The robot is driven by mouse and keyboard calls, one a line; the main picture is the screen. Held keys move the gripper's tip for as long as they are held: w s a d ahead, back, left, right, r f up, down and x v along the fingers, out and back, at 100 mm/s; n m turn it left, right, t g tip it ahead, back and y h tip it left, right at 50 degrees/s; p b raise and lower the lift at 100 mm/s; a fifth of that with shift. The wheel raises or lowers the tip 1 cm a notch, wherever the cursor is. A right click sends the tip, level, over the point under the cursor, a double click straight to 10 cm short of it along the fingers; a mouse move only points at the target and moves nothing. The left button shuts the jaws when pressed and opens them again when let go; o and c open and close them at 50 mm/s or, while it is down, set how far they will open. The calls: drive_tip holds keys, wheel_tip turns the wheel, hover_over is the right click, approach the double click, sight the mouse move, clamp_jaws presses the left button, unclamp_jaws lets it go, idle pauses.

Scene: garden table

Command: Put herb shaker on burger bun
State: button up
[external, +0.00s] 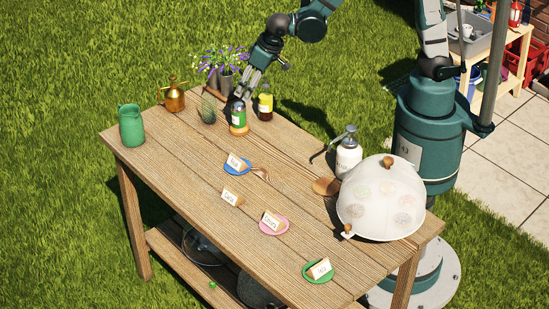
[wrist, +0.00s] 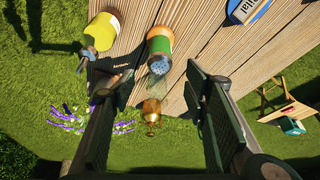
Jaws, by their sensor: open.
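The likely herb shaker (external: 238,118) is a small bottle with a green and orange body, upright near the far end of the wooden table. In the wrist view its grey, perforated top (wrist: 160,64) faces my camera. My gripper (external: 243,88) is open, pointing down right above the shaker. In the wrist view its two dark fingers (wrist: 158,78) are spread on either side of the shaker top, with nothing visibly held. I cannot make out a burger bun; some items under the white mesh dome (external: 380,198) are too blurred to name.

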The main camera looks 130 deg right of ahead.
drive_tip(key=shift+a, duration=0.1)
drive_tip(key=w+a+r+n+t, duration=0.1)
drive_tip(key=a+r+n, duration=0.1)
drive_tip(key=a+r, duration=0.35)
drive_tip(key=w+a+r+n+t+y, duration=0.1)
drive_tip(key=a+r+n, duration=0.1)
drive_tip(key=a, duration=0.7)
drive_tip(key=a+r+n+t, duration=0.1)
drive_tip(key=a+r+n, duration=0.1)
drive_tip(key=a+r, duration=0.35)
drive_tip(key=s+a+r+n+t+y, duration=0.1)
drive_tip(key=s+a+r+n, duration=0.1)
drive_tip(key=a, duration=1)
drive_tip(key=s+a+r+n+t+y, duration=0.1)
drive_tip(key=s+a+n, duration=0.4)
drive_tip(key=a, duration=0.7)
drive_tip(key=shift+s+a+r+y, duration=0.25)
drive_tip(key=shift+s+r+y, duration=0.4)
drive_tip(key=shift+s, duration=0.55)
drive_tip(key=shift+f+b, duration=0.85)
drive_tip(key=shift+b, duration=0.05)
